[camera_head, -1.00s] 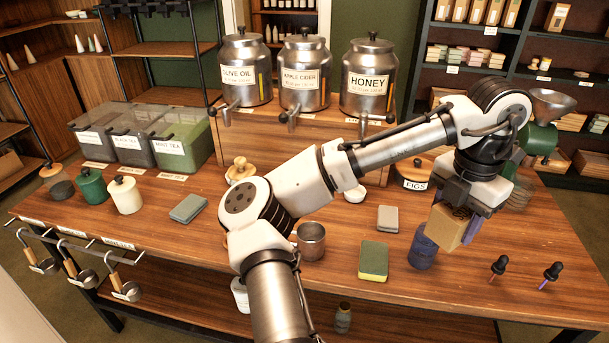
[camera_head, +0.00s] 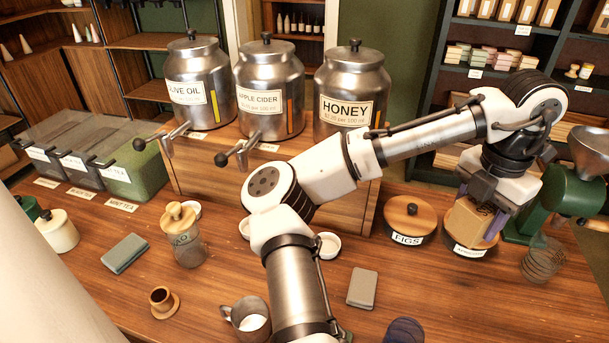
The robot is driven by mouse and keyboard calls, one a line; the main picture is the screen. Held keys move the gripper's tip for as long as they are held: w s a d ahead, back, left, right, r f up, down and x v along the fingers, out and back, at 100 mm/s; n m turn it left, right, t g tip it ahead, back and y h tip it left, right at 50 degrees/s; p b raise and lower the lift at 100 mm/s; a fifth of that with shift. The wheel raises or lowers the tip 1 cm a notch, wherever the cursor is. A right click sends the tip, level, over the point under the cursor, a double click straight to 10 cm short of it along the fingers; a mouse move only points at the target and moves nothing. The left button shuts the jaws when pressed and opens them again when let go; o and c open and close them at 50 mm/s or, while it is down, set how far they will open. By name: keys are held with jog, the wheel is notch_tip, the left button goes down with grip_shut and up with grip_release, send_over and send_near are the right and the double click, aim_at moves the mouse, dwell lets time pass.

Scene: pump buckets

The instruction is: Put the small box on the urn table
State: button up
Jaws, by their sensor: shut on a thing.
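The small brown cardboard box (camera_head: 466,224) is in my gripper (camera_head: 478,210), at the right of the view. The gripper points down and its purple-sided fingers are shut on the box. The box is slightly tilted and appears in front of the jar right of FIGS, hiding part of it. I cannot tell the exact gap below it. The urn table (camera_head: 203,180) is a raised wooden stand at the back of the counter, left of my gripper. My forearm covers part of its front and right side.
The urn table bears the olive oil (camera_head: 199,88), apple cider (camera_head: 269,95) and honey (camera_head: 350,92) urns, with taps jutting forward. The FIGS jar (camera_head: 409,220) stands by its right end. A green grinder (camera_head: 558,200) is at right. A metal mug (camera_head: 248,320) stands in front.

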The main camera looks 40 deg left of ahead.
aim_at(437, 291)
jog(key=shift+w, duration=0.15)
jog(key=shift+f, duration=0.3)
notch_tip(437, 291, down, 20)
jog(key=shift+r+p, duration=0.2)
jog(key=shift+p, duration=0.45)
jog(key=o, duration=1)
jog(key=shift+c, duration=0.2)
notch_tip(437, 291, up, 12)
jog(key=b, duration=0.1)
jog(key=shift+r+b, duration=0.2)
jog(key=shift+b, duration=0.1)
